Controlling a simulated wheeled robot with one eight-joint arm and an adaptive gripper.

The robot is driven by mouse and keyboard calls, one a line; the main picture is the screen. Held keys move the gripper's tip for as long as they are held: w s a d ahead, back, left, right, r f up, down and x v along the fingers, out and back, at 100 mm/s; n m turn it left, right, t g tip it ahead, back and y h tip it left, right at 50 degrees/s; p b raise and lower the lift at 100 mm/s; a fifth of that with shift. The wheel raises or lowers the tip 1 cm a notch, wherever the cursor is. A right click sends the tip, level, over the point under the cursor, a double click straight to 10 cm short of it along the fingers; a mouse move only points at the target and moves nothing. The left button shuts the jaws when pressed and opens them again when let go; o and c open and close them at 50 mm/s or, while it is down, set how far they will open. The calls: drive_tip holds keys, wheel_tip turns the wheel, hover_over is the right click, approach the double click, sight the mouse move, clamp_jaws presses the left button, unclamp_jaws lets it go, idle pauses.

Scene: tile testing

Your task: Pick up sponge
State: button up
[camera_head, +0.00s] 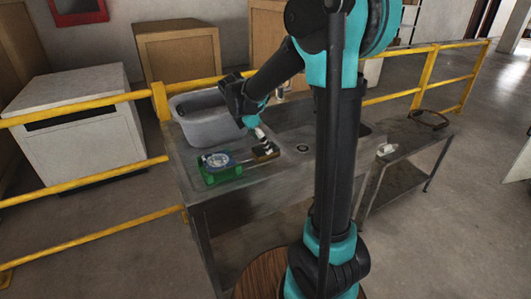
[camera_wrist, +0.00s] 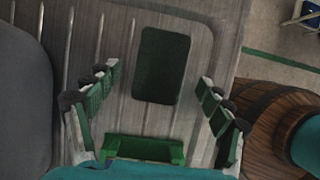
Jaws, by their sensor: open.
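The sponge (camera_head: 267,154) lies on the grey metal counter in the head view, dark on top with a yellowish side. In the wrist view it is a dark green rounded rectangle (camera_wrist: 160,65) lying flat on the ribbed metal surface. My gripper (camera_head: 262,138) is right by the sponge in the head view and partly hides it. In the wrist view my gripper (camera_wrist: 157,80) is open, with one finger to each side of the sponge. Clear gaps show between the fingers and the sponge, and nothing is held.
A green object (camera_head: 229,176) with a blue and white round part stands left of the sponge. A grey bin (camera_head: 212,125) stands behind on the counter (camera_head: 250,185). A yellow railing (camera_head: 85,107) runs behind. A wooden barrel (camera_wrist: 258,108) shows right in the wrist view.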

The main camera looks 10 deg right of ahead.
drive_tip(key=shift+x, duration=1.75)
drive_tip(key=shift+a, duration=0.1)
drive_tip(key=c, duration=0.9)
drive_tip(key=shift+o, duration=0.2)
drive_tip(key=shift+r, duration=0.1)
wheel_tip(320, 180, up, 20)
